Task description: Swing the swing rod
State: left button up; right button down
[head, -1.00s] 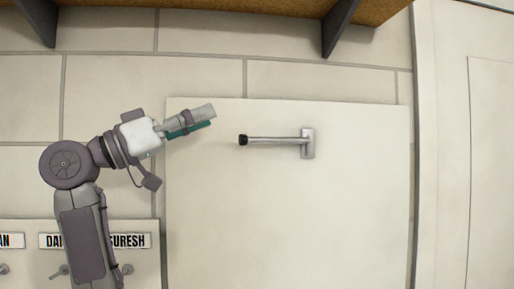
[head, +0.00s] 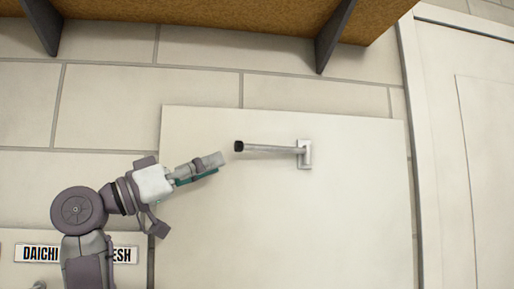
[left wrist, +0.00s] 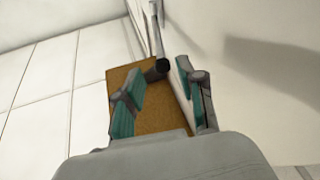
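The swing rod (head: 270,149) is a thin metal bar with a black end cap on its left, mounted on a metal wall bracket (head: 305,154). It points left, nearly level. My left gripper (head: 218,160) is just left of and slightly below the black cap, apart from it in the picture. In the left wrist view my left gripper (left wrist: 161,98) is open, with nothing between its fingers. The black cap of the swing rod (left wrist: 159,66) shows just beyond the fingertips, between the two fingers in the picture. My right gripper is not in view.
A white board (head: 330,230) behind the rod covers the wall. A brown shelf (head: 200,14) with dark brackets (head: 334,38) hangs above. A name label (head: 40,254) is at lower left, partly behind my arm. A white door frame (head: 410,100) stands at right.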

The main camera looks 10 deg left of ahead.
aim_at(258, 148)
pick_arm(q)
jog(key=p+x, duration=0.3)
jog(key=x, duration=0.7)
jog(key=shift+r+p, duration=0.1)
jog(key=shift+p, duration=0.25)
jog(key=shift+w+d+r, duration=0.1)
jog(key=shift+w+d, duration=0.25)
jog(key=shift+d, duration=0.1)
grip_shut()
